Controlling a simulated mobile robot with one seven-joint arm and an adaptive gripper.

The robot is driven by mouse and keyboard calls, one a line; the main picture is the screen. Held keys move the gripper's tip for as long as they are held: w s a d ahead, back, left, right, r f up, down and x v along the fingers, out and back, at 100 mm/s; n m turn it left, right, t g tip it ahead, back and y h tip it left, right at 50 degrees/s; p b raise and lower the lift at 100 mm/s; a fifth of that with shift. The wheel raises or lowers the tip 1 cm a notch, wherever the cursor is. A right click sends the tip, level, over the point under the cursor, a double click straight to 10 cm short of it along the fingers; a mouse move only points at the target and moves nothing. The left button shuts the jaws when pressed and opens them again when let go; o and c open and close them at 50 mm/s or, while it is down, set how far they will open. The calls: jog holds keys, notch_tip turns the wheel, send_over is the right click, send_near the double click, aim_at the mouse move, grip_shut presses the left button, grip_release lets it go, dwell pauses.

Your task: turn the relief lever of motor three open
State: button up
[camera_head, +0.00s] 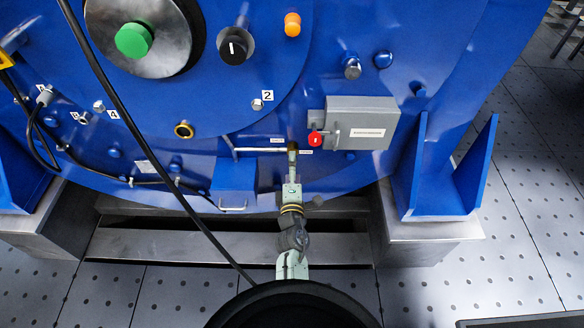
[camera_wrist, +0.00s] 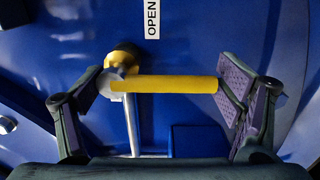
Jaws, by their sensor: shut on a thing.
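The relief lever (camera_wrist: 165,84) is a yellow bar lying level across the wrist view, with a round yellow and metal pivot (camera_wrist: 122,58) at its left end. My gripper (camera_wrist: 163,82) has one dark finger at each end of it. The right pad meets the bar's free end, and the left finger is close by the pivot. A white OPEN label (camera_wrist: 152,19) is above the bar, reading sideways. In the head view my gripper (camera_head: 292,150) reaches the low front of the blue motor (camera_head: 220,110) and hides the lever.
A grey box (camera_head: 362,122) with a red knob (camera_head: 315,139) is close to the right of my gripper. A blue box (camera_head: 234,185) sticks out to the left. A thin pipe (camera_head: 258,149) runs toward the lever. A black cable (camera_head: 150,150) crosses in front.

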jog(key=shift+s+a+f, duration=0.2)
jog(key=shift+a+f, duration=0.05)
jog(key=shift+f, duration=0.3)
jog(key=o, duration=1.5)
jog(key=shift+o, duration=0.2)
jog(key=shift+d+r, duration=0.1)
jog(key=shift+w+d+r, duration=0.1)
jog(key=shift+r, duration=0.1)
jog(key=shift+r, duration=0.1)
